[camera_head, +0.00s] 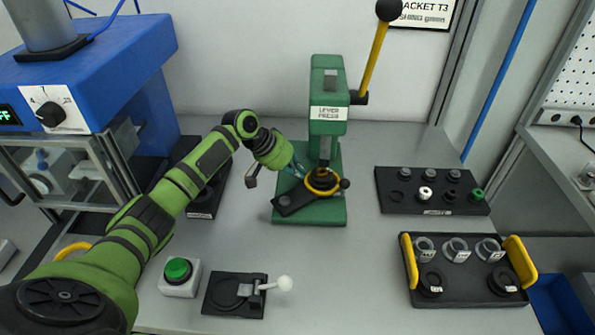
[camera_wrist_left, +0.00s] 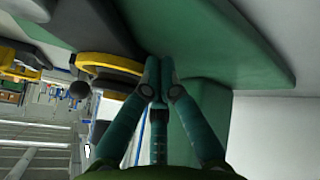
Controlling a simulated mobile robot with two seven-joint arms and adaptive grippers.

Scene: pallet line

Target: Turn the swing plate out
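The green lever press (camera_head: 327,110) stands at the back middle of the bench. Its swing plate (camera_head: 292,202) is a dark plate low on the press base, with a yellow ring (camera_head: 322,190) under the ram and a dark ball knob (camera_head: 345,184) at the right. My left gripper (camera_head: 301,171) is just left of the ring, beside the press column. In the left wrist view, its fingertips (camera_wrist_left: 158,72) are together with nothing visible between them. The yellow ring (camera_wrist_left: 108,62) and ball knob (camera_wrist_left: 79,90) are to their left there. Contact cannot be told. My right gripper is not in view.
The press lever (camera_head: 374,50) points up. A black rack of small parts (camera_head: 382,203) and a yellow-handled tray (camera_head: 415,300) are at the right. A green button box (camera_head: 180,285) and a clamp fixture (camera_head: 222,296) are in front. The bench front middle is clear.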

